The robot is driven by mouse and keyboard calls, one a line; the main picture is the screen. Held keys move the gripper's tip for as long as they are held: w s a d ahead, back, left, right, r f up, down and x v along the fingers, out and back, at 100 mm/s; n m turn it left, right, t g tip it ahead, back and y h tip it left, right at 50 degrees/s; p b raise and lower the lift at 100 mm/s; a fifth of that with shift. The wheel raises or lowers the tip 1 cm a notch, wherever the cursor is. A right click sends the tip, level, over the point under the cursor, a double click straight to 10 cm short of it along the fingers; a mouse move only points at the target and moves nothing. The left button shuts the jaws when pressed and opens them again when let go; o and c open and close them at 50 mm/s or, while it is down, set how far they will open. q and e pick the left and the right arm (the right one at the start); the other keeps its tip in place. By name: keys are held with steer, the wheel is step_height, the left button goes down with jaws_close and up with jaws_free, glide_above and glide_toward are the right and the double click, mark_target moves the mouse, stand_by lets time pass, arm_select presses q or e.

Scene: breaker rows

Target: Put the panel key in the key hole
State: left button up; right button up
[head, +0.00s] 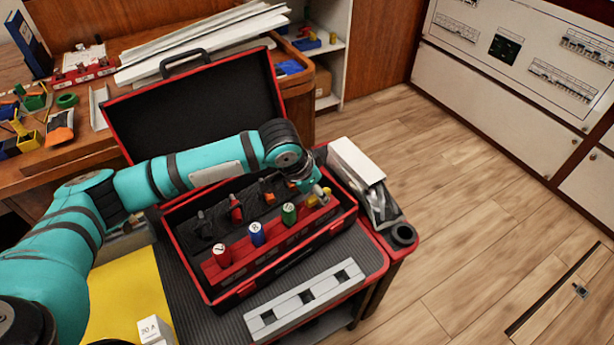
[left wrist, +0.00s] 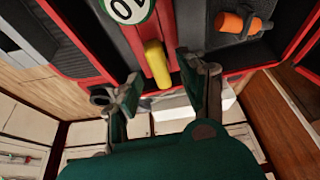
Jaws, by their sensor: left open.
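A yellow piece (head: 326,193), which may be the panel key's handle, stands in the red rack at the right end of the open toolbox (head: 232,292). My left gripper (head: 314,187) is over that end of the toolbox, close to the yellow piece. In the left wrist view the open fingers (left wrist: 160,88) are on either side of the yellow piece (left wrist: 157,63), near its end, with gaps between. The key's lower part is hidden. Small round locks (head: 573,142) show on the white cabinet at the right; I cannot tell which is the key hole. My right gripper is not in view.
Red, blue and green labelled cylinders (head: 256,234) stand in the rack; tools lie behind them. A grey slotted rail (head: 304,299) lies in front of the toolbox on the cart. A white box (head: 356,160) stands to its right. Open wooden floor (head: 463,205) separates cart and cabinet.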

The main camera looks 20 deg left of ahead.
arm_select(q)
steer(key=p+v, duration=0.1)
steer(key=v, duration=0.8)
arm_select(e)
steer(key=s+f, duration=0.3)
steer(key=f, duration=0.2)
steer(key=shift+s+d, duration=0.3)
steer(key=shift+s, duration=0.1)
